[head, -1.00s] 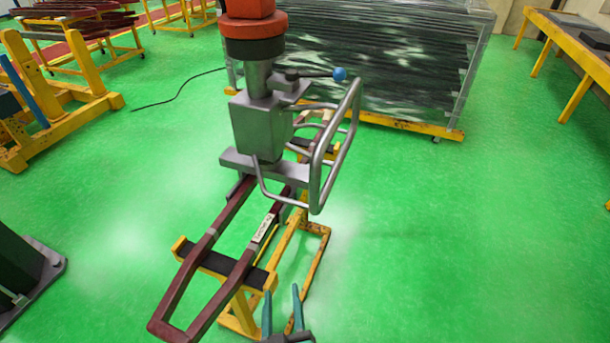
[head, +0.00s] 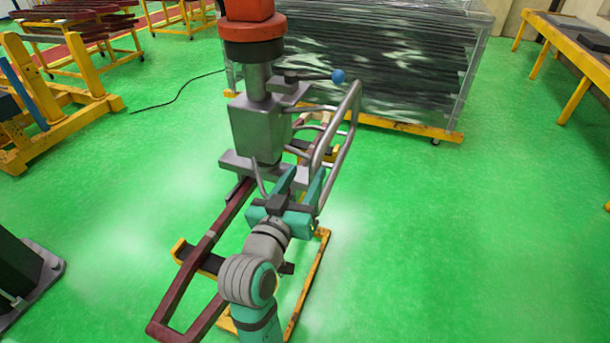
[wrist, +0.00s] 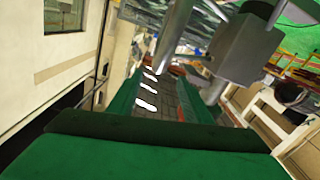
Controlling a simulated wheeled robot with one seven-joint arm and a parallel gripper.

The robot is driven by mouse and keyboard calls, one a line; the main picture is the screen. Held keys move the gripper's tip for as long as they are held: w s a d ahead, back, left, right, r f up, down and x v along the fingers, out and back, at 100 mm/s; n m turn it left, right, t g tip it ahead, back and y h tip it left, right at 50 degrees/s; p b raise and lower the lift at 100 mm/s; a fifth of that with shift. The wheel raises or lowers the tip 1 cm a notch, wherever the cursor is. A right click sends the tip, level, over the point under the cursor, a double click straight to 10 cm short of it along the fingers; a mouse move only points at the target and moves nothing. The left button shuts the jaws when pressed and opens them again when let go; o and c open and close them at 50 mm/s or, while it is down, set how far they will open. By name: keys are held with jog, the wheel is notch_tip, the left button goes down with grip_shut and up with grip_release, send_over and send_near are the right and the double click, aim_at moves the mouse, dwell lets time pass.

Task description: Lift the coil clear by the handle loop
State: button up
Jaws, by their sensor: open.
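The dark red coil (head: 212,240) is a long loop lying on the yellow stand, under the grey clamp block (head: 258,130) of the hanging lifting tool. The handle loop (head: 352,110) is a bent grey tube frame on the block's right side. My gripper (head: 300,178) is open, its teal fingers pointing up at the lower part of the handle loop. In the wrist view, the green fingers (wrist: 163,80) are spread, and a grey tube (wrist: 174,32) comes down near their tips. I cannot tell whether the tube lies fully between them. My arm hides the coil's near right side.
The yellow stand (head: 312,285) stands under the coil. An orange tool column (head: 252,28) hangs above the block. A wrapped stack (head: 390,75) on a yellow cart stands behind. A yellow-legged table (head: 565,45) is at far right. The green floor to the right is clear.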

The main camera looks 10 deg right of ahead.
aim_at(319, 147)
jog(key=x, duration=0.9)
jog(key=shift+w+d+r, duration=0.25)
jog(key=shift+d+r, duration=0.05)
jog(key=shift+w+d, duration=0.15)
jog(key=shift+w, duration=0.3)
jog(key=shift+d, duration=0.3)
jog(key=shift+a, duration=0.1)
grip_shut()
jog(key=shift+w+a, duration=0.2)
